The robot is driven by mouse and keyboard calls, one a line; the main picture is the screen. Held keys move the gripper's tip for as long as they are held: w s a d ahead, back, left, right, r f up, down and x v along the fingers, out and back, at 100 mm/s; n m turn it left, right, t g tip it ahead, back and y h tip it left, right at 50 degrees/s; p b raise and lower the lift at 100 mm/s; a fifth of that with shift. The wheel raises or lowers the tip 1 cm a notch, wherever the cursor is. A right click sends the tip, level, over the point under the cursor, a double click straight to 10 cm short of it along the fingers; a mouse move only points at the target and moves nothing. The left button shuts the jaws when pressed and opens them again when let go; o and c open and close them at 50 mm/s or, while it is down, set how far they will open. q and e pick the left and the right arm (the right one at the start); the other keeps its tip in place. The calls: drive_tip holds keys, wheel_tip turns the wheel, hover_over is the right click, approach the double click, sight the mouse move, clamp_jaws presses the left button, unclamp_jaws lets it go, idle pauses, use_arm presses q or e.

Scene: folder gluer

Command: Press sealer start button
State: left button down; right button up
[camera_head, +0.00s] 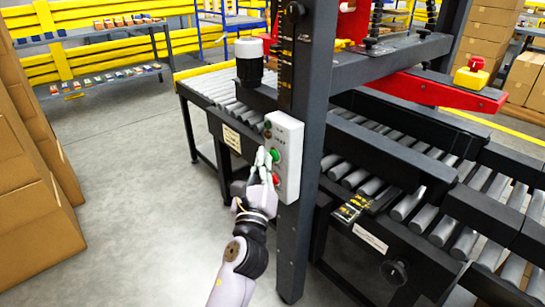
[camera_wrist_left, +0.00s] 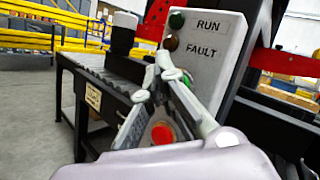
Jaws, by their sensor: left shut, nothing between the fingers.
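The sealer's pale control box (camera_head: 289,140) is fixed to the dark upright post. Its green button (camera_head: 277,155) sits above a red button (camera_head: 276,179). My left gripper (camera_head: 264,157) is shut and empty, its fingertips right beside the green button; I cannot tell whether they touch it. In the left wrist view the closed fingertips (camera_wrist_left: 167,66) point at the box face (camera_wrist_left: 212,65), below the RUN and FAULT lamps. My right gripper is not in view.
The dark post (camera_head: 309,150) stands right behind the box. Roller conveyors (camera_head: 355,182) run beside it. A red arm with a yellow-based red knob (camera_head: 471,75) is at the upper right. Stacked cartons (camera_head: 35,215) are at the left; the floor between is clear.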

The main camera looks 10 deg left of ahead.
use_arm(q)
drive_tip(key=shift+w+d, duration=0.2)
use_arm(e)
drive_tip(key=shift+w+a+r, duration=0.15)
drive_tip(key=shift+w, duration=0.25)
use_arm(q)
drive_tip(key=shift+s+a, duration=0.5)
drive_tip(key=shift+s, duration=0.05)
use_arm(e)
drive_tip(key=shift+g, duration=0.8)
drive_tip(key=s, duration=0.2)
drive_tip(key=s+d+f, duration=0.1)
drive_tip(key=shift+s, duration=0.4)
use_arm(q)
drive_tip(key=shift+p, duration=0.3)
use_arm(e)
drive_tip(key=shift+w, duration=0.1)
use_arm(q)
drive_tip(key=s+a+p, duration=0.1)
drive_tip(key=s+a, duration=0.2)
drive_tip(key=s, duration=0.1)
drive_tip(key=shift+s+a+p, duration=0.3)
drive_tip(key=shift+s+a, duration=0.05)
drive_tip(key=shift+s, duration=0.05)
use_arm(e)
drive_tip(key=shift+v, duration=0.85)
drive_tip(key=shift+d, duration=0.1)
